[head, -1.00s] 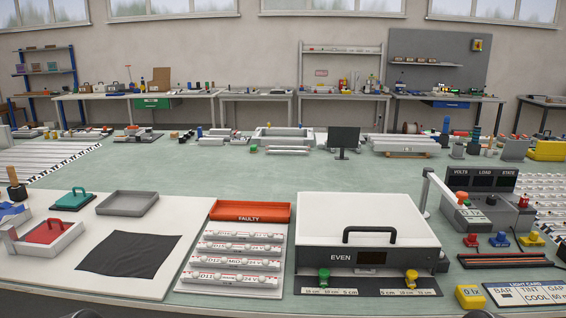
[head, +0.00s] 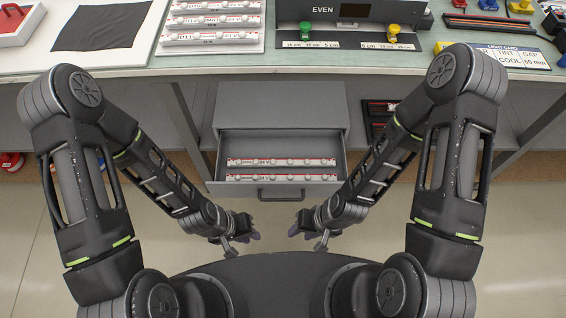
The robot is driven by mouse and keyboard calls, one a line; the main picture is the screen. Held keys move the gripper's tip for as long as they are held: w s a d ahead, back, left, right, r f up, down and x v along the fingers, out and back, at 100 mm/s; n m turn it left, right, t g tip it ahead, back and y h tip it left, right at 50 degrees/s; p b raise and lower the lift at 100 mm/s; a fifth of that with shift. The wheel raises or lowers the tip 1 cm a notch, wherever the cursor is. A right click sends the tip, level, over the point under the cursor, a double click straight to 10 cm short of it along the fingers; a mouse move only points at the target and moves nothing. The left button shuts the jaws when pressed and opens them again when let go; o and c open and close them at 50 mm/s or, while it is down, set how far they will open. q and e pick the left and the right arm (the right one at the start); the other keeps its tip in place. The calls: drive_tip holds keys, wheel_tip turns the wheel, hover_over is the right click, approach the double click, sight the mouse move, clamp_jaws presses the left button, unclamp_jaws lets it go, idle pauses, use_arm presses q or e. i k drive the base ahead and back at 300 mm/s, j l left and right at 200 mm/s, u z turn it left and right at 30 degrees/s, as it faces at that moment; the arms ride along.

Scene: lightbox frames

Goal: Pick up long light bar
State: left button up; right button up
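Two long white light bars, a rear one (head: 281,162) and a front one (head: 281,178), lie crosswise in an open grey drawer (head: 213,173). Each carries a row of round knobs and small red print. Shorter white light bars (head: 213,21) sit on a white board on the bench at the top. My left gripper (head: 255,236) is in front of the drawer, left of its handle. My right gripper (head: 291,232) is in front of it, right of the handle. Both look clear of the bars. Their fingers are too small and dark to tell open from shut.
The drawer's dark handle (head: 279,195) faces me. The bench top (head: 230,66) overhangs the cabinet. A dark rack (head: 378,118) stands right of the drawer. A bench leg slants down on each side. Black cloth (head: 100,26) lies top left. A lightbox (head: 345,12) marked EVEN stands above.

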sight(235, 163)
drive_tip(key=z, duration=1.6)
drive_tip(key=j+u, duration=0.2)
drive_tip(key=u, duration=0.3)
drive_tip(key=j+u, duration=0.25)
drive_tip(key=u, duration=0.25)
drive_tip(key=j+u, duration=0.25)
drive_tip(key=u, duration=0.25)
